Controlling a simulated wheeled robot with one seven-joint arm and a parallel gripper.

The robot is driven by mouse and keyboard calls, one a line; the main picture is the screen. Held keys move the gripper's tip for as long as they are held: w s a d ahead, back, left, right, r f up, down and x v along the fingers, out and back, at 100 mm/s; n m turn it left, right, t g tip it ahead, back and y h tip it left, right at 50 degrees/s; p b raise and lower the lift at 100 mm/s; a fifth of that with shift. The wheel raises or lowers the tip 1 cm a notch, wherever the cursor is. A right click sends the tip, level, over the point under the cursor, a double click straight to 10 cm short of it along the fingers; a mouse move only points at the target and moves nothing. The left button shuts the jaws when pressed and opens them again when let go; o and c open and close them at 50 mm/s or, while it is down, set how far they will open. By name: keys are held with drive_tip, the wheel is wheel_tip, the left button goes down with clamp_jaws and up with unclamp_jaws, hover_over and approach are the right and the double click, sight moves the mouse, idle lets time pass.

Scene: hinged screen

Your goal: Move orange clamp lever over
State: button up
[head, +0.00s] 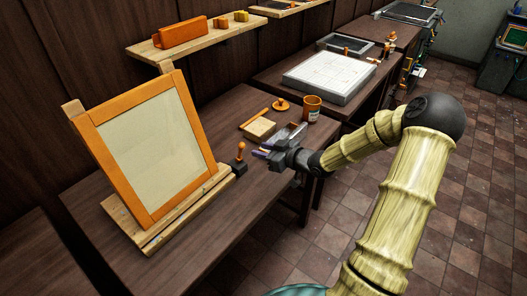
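The orange clamp lever (240,151) stands upright, with a round knob on top and a dark block at its foot. It sits at the right end of the wooden base (170,208) of the hinged screen. The screen's orange frame (92,137) is raised and leans back, with a pale mesh (152,143) inside it. My gripper (272,146) is just right of the lever, above the table, pointing left toward it. Its fingers look spread apart and empty, and I see a gap between them and the lever.
Behind my gripper are a pale block (259,129), an orange stick (254,118), an orange disc with a knob (281,105) and an orange cup (312,108). A shelf (160,51) hangs behind the screen. The dark table (215,230) is bare in front.

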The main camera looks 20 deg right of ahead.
sight(244, 147)
drive_tip(key=shift+f, duration=0.1)
drive_tip(key=b+x, duration=0.4)
drive_tip(key=x, duration=0.3)
drive_tip(key=shift+w+a+f+b, duration=0.2)
drive_tip(key=shift+a+f+b, duration=0.1)
drive_tip(key=shift+w+r, duration=0.1)
drive_tip(key=shift+w, duration=0.1)
drive_tip(key=shift+c, duration=0.6)
drive_tip(key=c, duration=0.4)
